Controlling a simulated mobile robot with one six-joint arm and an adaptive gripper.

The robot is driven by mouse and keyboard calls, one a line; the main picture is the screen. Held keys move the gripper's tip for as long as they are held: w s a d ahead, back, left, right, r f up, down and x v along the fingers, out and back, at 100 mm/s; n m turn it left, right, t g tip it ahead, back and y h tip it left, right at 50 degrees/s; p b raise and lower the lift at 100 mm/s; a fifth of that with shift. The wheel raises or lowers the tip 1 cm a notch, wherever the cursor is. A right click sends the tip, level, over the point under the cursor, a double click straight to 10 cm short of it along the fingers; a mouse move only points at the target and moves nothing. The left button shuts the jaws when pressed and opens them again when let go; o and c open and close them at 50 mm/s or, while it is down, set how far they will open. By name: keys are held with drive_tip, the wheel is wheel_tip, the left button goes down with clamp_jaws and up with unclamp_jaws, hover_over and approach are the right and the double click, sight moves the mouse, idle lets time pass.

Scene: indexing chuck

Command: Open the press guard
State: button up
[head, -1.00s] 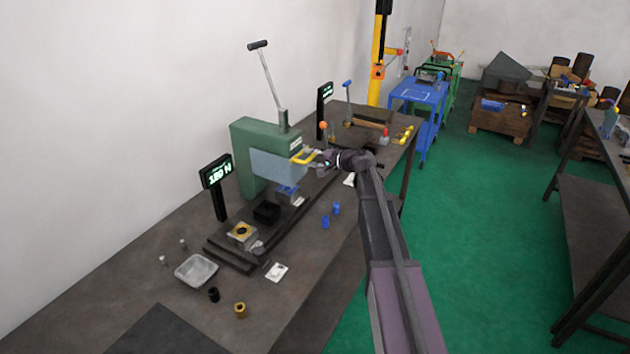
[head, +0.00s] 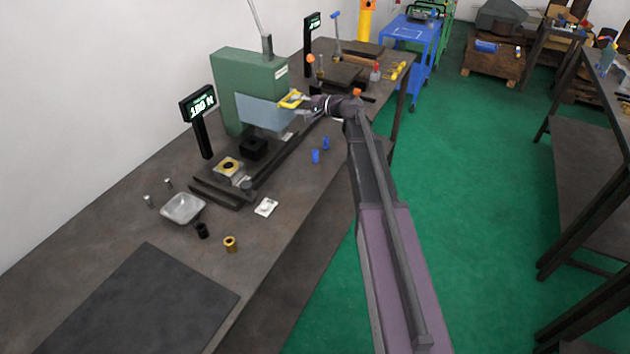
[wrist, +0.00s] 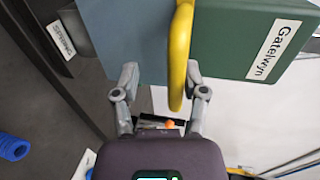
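The green press (head: 236,75) stands on the bench with a blue-grey guard panel (head: 262,112) across its front. A yellow handle (head: 291,99) sticks out at the guard's right end. My gripper (head: 308,105) is at this handle. In the wrist view, the yellow handle (wrist: 180,60) passes between the two spread fingers of my gripper (wrist: 160,77), closer to the right finger. A gap shows on the left side; firm contact is not clear. The guard (wrist: 125,35) lies just beyond the fingers. The space behind the guard is largely hidden.
A display (head: 198,105) on a post stands left of the press. Blue cylinders (head: 315,156), a grey tray (head: 183,208) and a white card (head: 266,207) lie on the bench. A lever rises above the press.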

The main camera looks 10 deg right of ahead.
drive_tip(key=s+p+v, duration=0.1)
drive_tip(key=p+v, duration=0.2)
drive_tip(key=v, duration=1.1)
drive_tip(key=s+a+f+n+g+h+p, duration=0.2)
drive_tip(key=s+a+f+n+g+h, duration=0.1)
drive_tip(key=s, duration=0.5)
drive_tip(key=s+a+f+n+g+h+p, duration=0.2)
drive_tip(key=s+a+f+g+h, duration=0.2)
drive_tip(key=s+a, duration=0.4)
drive_tip(key=shift+s+a+f+n+g+h, duration=0.2)
drive_tip(key=shift+s+f+n+g+h, duration=0.15)
drive_tip(key=shift+s+f, duration=0.5)
drive_tip(key=shift+w, duration=0.1)
